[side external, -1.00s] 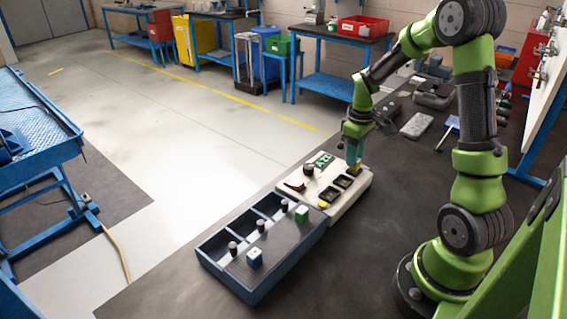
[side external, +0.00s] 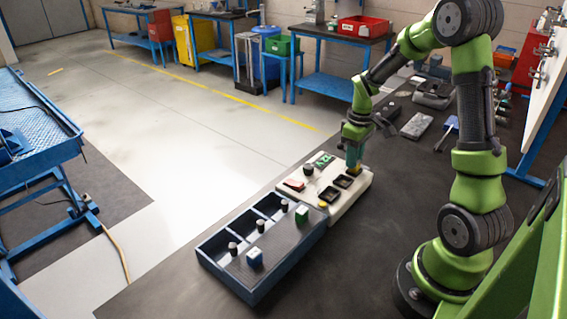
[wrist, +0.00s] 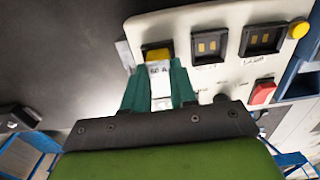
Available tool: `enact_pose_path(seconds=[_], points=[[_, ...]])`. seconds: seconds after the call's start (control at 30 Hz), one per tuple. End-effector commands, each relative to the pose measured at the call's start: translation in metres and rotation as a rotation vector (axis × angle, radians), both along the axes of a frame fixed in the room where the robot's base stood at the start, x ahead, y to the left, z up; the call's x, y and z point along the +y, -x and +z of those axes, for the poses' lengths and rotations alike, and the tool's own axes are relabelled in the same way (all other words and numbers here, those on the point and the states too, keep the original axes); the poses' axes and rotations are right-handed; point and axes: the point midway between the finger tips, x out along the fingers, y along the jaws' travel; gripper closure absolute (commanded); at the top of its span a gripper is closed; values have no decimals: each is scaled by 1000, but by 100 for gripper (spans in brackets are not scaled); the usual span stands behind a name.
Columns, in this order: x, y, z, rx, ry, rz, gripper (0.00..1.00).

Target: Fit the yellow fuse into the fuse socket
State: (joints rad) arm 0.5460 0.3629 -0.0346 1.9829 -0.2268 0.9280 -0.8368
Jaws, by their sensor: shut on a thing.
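My gripper (wrist: 160,82) is shut on the yellow fuse (wrist: 157,55), which has a white face marked "60 A". The gripper also shows in the side view (side external: 354,160), over the far right end of the cream panel (side external: 350,204). The fuse is at a dark socket frame (wrist: 145,47) at the end of a row. It hides most of that frame, and I cannot tell how deep it sits. Two other dark sockets (wrist: 209,45) (wrist: 263,39) with gold contacts are empty beside it.
The panel carries a yellow button (wrist: 298,29), a red switch (wrist: 262,92) and a green part (side external: 323,160). A blue tray (side external: 273,272) with several small parts adjoins its near end. A grey block (side external: 418,125) lies farther back. The dark bench right of the panel is clear.

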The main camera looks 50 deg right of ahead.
Motion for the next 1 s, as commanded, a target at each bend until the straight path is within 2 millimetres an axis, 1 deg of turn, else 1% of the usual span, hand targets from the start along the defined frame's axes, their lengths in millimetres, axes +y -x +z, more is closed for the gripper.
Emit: enact_pose_path(seconds=[0.13, 0.17, 0.3, 0.33, 0.67, 1.0], points=[[0, 0, 0, 0, 0, 0, 100], [0, 0, 0, 0, 0, 0, 69], [0, 0, 0, 0, 0, 0, 48], [0, 0, 0, 0, 0, 0, 44], [0, 0, 2, -1, 1, 0, 44], [0, 0, 26, -1, 1, 1, 44]])
